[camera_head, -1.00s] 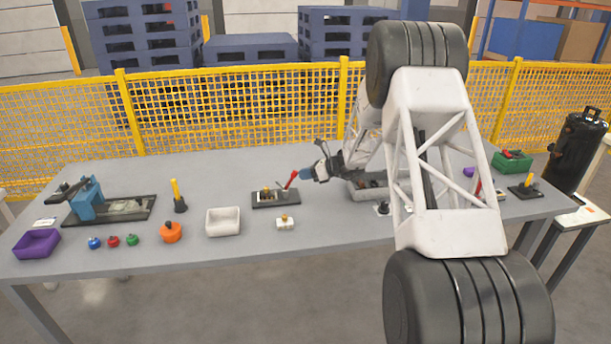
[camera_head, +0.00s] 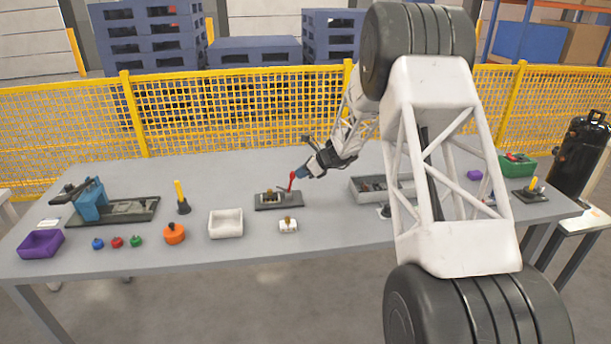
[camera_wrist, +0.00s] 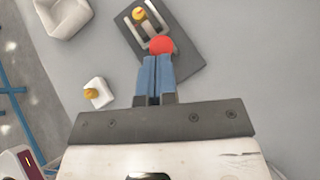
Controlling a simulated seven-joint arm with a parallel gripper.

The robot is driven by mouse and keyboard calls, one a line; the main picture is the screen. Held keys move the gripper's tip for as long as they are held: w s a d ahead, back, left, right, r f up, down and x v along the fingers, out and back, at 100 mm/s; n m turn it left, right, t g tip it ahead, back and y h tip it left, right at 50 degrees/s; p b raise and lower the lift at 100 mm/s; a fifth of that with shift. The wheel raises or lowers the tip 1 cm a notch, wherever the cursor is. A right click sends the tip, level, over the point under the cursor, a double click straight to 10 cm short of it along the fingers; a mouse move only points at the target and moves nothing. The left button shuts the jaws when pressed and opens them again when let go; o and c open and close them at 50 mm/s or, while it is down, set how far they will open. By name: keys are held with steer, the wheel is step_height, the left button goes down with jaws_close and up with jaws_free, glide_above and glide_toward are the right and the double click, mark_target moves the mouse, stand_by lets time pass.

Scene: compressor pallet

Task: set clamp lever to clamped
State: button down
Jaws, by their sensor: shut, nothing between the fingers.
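The clamp lever (camera_head: 292,180) is red and stands nearly upright at the right part of a dark base plate (camera_head: 264,206) on the grey table. In the wrist view the lever's round red knob (camera_wrist: 161,46) shows just beyond my fingertips. My gripper (camera_head: 301,174) is shut and empty, with its blue fingers right beside the top of the lever. In the wrist view the fingers (camera_wrist: 155,66) are together and seem to touch the knob; I cannot tell for sure. A metal fixture with a brass-coloured piece (camera_wrist: 139,14) sits on the plate beyond the knob.
A white bin (camera_head: 226,223) and a small white block with a brass knob (camera_head: 288,226) are near the plate. A grey tray (camera_head: 372,187) stands to the right, below my arm. The table behind the plate is clear.

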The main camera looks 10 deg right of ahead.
steer(key=shift+a+r+n+g+h, duration=0.1)
steer(key=shift+a+r+n+h, duration=0.1)
steer(key=shift+a+h, duration=0.75)
steer(key=shift+a+r+n+g+h, duration=0.1)
steer(key=shift+a+r+n+h, duration=0.05)
steer(key=shift+a+h, duration=0.8)
steer(key=shift+a+r+n+g+h, duration=0.1)
steer(key=shift+a+r+n+h, duration=0.1)
steer(key=shift+a+h, duration=0.75)
steer(key=shift+a, duration=0.25)
steer(key=shift+a, duration=0.45)
steer(key=shift+d, duration=0.1)
steer(key=s+d+v, duration=0.1)
steer(key=v, duration=1.2)
steer(key=shift+f, duration=0.4)
steer(key=shift+w+a, duration=0.1)
